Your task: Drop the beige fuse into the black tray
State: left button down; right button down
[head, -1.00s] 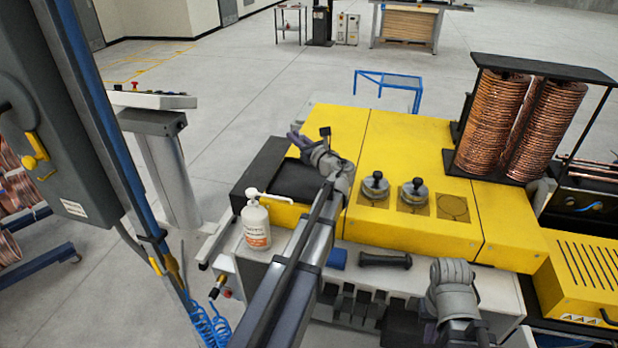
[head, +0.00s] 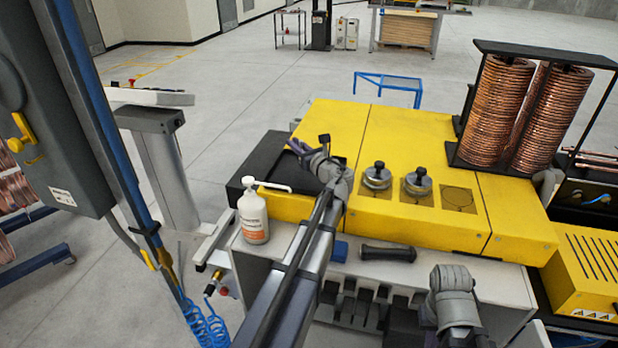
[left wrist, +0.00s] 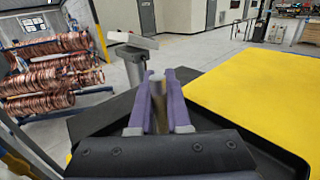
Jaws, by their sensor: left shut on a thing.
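My left gripper (head: 295,148) is over the black tray (head: 247,168) at the left end of the yellow machine. The tray's dark floor and rim (left wrist: 290,157) show below and around the fingers. The fuse cannot be made out in the head view. A part of my right arm shows at the lower right of the head view, but its fingers are not visible.
A white pump bottle (head: 253,217) stands on the shelf in front of the tray. The yellow machine top (head: 400,140) carries two round grey knobs (head: 377,177). A black handle (head: 388,253) and a blue block (head: 340,250) lie on the front shelf.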

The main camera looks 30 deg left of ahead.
pick_arm(q)
jog(key=c, duration=0.8)
grip_release()
jog(key=shift+d, duration=0.1)
jog(key=v, duration=0.7)
jog(key=shift+s+d, duration=0.2)
jog(key=shift+d, duration=0.1)
